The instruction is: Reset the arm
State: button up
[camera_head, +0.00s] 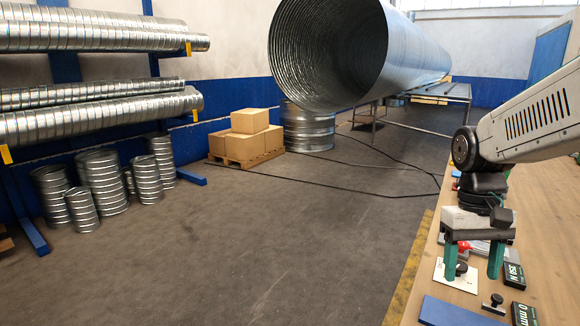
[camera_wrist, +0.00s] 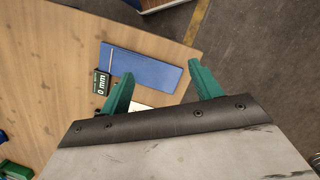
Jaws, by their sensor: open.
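My gripper (camera_head: 473,262) has two green fingers pointing down over the wooden workbench (camera_head: 550,220) at the right of the head view. The fingers are apart with nothing held between them. In the wrist view my gripper (camera_wrist: 165,85) shows the same two green fingers spread above the bench. A white plate with a black knob (camera_head: 457,274) lies below the fingers in the head view. My arm reaches in from the right edge.
A blue flat piece (camera_head: 455,312) and black labelled blocks (camera_head: 514,275) lie on the bench. A large spiral duct (camera_head: 400,50) rests on a metal stand (camera_head: 425,95). Boxes (camera_head: 250,121) sit on a pallet. Duct racks stand left. The floor's middle is mostly clear, with black cables behind.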

jog(key=s+a+r+t, duration=0.1)
jog(key=s+a+t, duration=0.1)
jog(key=s, duration=0.5)
jog(key=s+a+r+t, duration=0.1)
jog(key=s+a, duration=0.3)
jog(key=s, duration=0.4)
jog(key=shift+s+r+n+t, duration=0.3)
jog(key=shift+r+n+t, duration=0.1)
jog(key=shift+t, duration=0.1)
jog(key=shift+o, duration=0.2)
